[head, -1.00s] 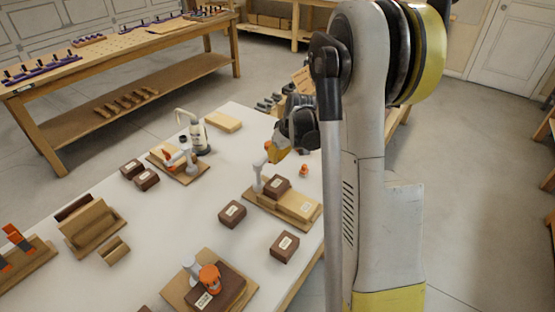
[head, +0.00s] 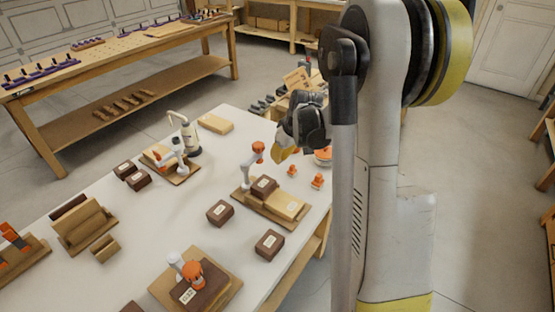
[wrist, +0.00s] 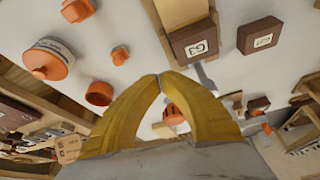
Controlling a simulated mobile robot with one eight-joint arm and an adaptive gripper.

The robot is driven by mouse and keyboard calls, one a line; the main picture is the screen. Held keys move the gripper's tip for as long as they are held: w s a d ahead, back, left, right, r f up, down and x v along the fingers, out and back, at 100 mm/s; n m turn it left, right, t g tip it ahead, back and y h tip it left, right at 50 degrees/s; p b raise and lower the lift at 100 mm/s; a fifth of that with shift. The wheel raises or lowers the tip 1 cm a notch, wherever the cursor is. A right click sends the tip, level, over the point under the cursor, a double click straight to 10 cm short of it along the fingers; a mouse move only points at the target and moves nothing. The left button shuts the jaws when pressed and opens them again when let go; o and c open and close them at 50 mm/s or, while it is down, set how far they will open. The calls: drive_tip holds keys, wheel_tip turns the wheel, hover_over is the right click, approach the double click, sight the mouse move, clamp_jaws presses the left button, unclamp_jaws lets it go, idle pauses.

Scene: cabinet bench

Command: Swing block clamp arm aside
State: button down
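The block clamp (head: 254,176) near the right edge of the white table has a pale upright post with an orange top (head: 258,151).
A second clamp (head: 194,273) stands at the front and another (head: 170,163) at the back left. Loose labelled brown blocks (head: 220,212) (head: 270,244) lie in front. Small orange pieces (head: 317,181) and an orange-topped round container (wrist: 48,60) are to the right.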

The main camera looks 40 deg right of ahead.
drive_tip(key=w+p+v, duration=0.1)
drive_tip(key=p+v, duration=0.1)
drive_tip(key=v, duration=0.4)
drive_tip(key=shift+r, duration=0.3)
drive_tip(key=shift+s, duration=0.1)
